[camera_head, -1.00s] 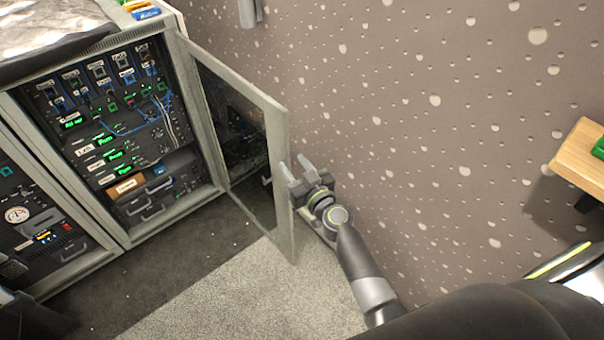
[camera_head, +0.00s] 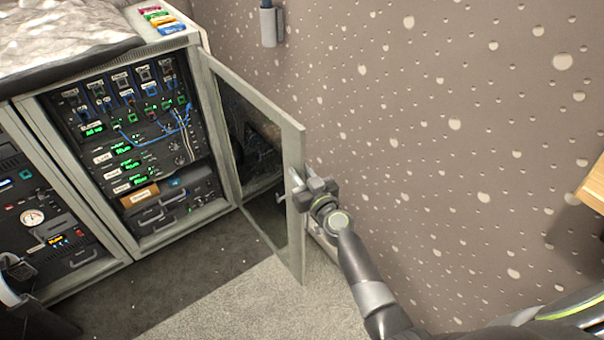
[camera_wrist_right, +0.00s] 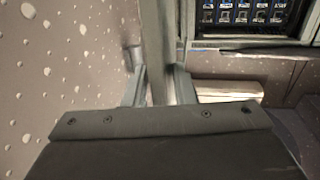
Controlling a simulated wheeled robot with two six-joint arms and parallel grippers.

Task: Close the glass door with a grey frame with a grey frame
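The glass door (camera_head: 299,225) with a grey frame stands open, hinged on the right side of the grey rack cabinet (camera_head: 135,243). It sticks out towards me, near the wall. My right gripper (camera_head: 301,186) is at the door's free edge, about mid-height. In the right wrist view, the door's frame (camera_wrist_right: 157,45) runs between the two fingers (camera_wrist_right: 159,88), which look closed in on both sides of it. The far finger is mostly hidden by the door in the head view.
Equipment with green displays (camera_head: 122,149) fills the open cabinet bay. A grey cover (camera_head: 60,32) and several coloured blocks (camera_head: 163,20) lie on top. A speckled wall (camera_head: 450,120) is behind the door and my arm. Carpet (camera_head: 225,300) in front is clear.

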